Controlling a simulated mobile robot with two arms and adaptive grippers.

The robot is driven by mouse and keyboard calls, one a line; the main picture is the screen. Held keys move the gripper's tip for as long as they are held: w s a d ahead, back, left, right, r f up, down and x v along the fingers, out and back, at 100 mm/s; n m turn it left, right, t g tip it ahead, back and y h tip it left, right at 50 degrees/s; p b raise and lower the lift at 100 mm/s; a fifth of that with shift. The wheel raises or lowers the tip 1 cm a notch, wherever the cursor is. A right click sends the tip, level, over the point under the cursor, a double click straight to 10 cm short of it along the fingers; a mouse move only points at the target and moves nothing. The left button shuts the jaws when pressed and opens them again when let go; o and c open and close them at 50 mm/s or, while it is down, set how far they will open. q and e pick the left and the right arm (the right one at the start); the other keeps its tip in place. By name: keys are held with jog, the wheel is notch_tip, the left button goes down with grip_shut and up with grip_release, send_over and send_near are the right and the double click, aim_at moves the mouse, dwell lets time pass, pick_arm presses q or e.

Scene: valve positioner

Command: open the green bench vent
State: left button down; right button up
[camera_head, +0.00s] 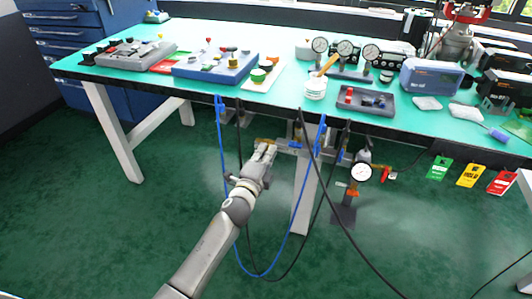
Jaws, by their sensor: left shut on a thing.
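My left gripper (265,152) reaches up from below to the pipework just under the front edge of the bench. It is shut on a small fitting there, and its fingers hide most of that fitting. A brass-yellow piece (264,141) shows at the fingertips. I cannot make out any green on the held part, so I cannot tell for sure that it is the green bench vent. My right gripper is not in view.
Blue and black hoses (221,150) hang beside my left arm. A gauge (361,172) and a red-handled valve (388,174) stand to the right. Green, yellow and red tags (468,175) hang farther right. The green-topped bench (215,32) carries valve parts and gauges. The floor at left is clear.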

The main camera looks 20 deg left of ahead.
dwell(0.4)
pick_arm(q)
jog(key=c, duration=1.6)
grip_release()
jog(key=shift+o, duration=0.2)
jog(key=s, duration=1.2)
jog(key=shift+a, duration=0.15)
jog(key=shift+a+f, duration=0.1)
